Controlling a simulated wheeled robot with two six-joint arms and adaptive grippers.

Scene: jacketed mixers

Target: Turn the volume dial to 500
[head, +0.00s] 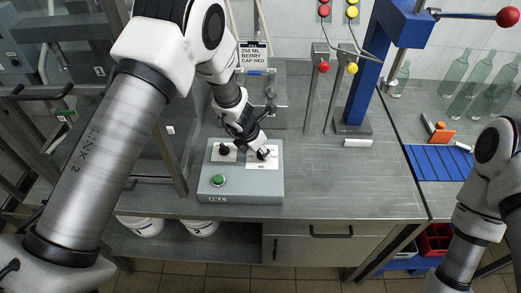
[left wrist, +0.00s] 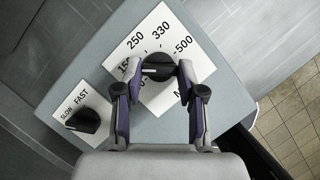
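The volume dial (left wrist: 158,68) is a black round knob on a white plate marked 150, 250, 330, 500 and ML in the left wrist view. Its white mark lies on the left side, facing roughly the 150 label. In the head view the dial (head: 263,153) is on the right of the grey control box (head: 240,185). My left gripper (left wrist: 157,84) reaches down over the box, with its fingers on either side of the dial. The fingers look apart; contact with the knob is unclear. My right gripper is out of view; only its arm shows at the right edge.
A SLOW/FAST knob (left wrist: 82,120) sits beside the volume dial, and a green button (head: 218,180) is on the box's front. A sign (head: 253,60) reads 250 ML BERRY CAP RED. A blue press (head: 370,70) stands behind right. The bench middle is clear.

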